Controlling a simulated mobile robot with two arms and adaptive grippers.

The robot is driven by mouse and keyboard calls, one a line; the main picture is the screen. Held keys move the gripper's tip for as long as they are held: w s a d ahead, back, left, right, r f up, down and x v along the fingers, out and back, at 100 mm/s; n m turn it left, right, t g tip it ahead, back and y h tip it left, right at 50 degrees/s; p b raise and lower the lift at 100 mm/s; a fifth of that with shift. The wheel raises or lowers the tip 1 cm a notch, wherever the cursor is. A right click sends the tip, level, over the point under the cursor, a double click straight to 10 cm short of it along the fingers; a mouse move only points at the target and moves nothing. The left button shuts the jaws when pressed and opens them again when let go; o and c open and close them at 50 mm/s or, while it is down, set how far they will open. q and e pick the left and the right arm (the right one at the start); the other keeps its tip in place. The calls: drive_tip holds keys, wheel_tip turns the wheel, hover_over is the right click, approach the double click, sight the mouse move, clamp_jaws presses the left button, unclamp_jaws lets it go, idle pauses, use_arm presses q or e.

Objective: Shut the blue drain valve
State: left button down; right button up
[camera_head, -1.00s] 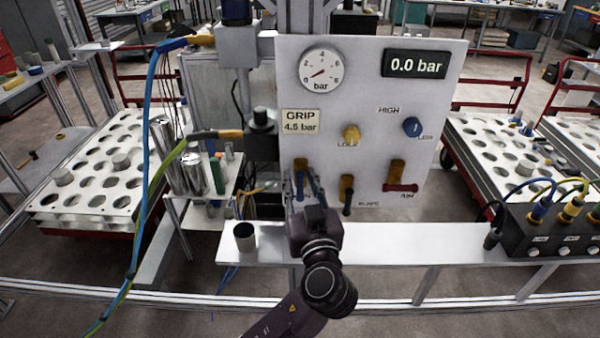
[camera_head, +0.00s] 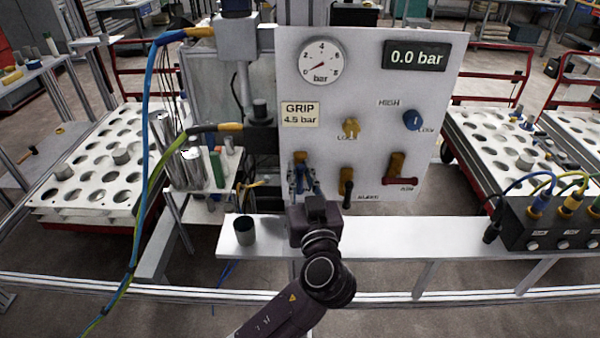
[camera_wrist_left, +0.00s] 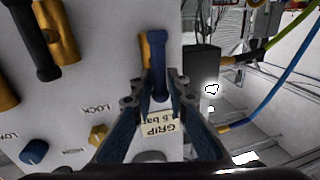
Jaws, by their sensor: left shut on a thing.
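The blue drain valve (camera_head: 301,158) is at the lower left of the white panel, with a brass body and a blue lever. My left gripper (camera_head: 302,178) is at this valve, shut on its lever, and partly hides it in the head view. In the left wrist view the blue lever (camera_wrist_left: 159,75) lies between the two fingertips (camera_wrist_left: 158,84), beside and roughly along the brass body (camera_wrist_left: 144,52). My right gripper is not in view.
Right of the blue valve are a black-handled valve (camera_head: 346,187) and a red-handled valve (camera_head: 400,182). Above are yellow (camera_head: 351,127) and blue (camera_head: 412,120) knobs. The display (camera_head: 416,56) reads 0.0 bar.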

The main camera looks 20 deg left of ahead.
use_arm(q)
drive_tip(key=shift+d+f+m+b, duration=0.2)
drive_tip(key=shift+m+b, duration=0.55)
drive_tip(key=shift+m, duration=0.15)
drive_tip(key=m, duration=0.1)
drive_tip(key=m+t+b, duration=0.1)
drive_tip(key=shift+w+d+m+b, duration=0.1)
drive_tip(key=shift+d+m+b, duration=0.2)
drive_tip(key=shift+m, duration=0.1)
drive_tip(key=shift+w+d+f+m+t+h, duration=0.15)
drive_tip(key=shift+f+m+t+h, duration=0.25)
drive_tip(key=shift+m, duration=2.1)
drive_tip(key=shift+d+f+m+t+h, duration=0.2)
drive_tip(key=shift+m+t+h, duration=0.25)
drive_tip(key=shift+m, duration=2.05)
drive_tip(key=shift+w+d+f+m+t+h, duration=0.15)
drive_tip(key=shift+f+m+t+h, duration=0.2)
drive_tip(key=shift+m, duration=2.15)
drive_tip(key=shift+s, duration=0.1)
drive_tip(key=c, duration=2)
unclamp_jaws()
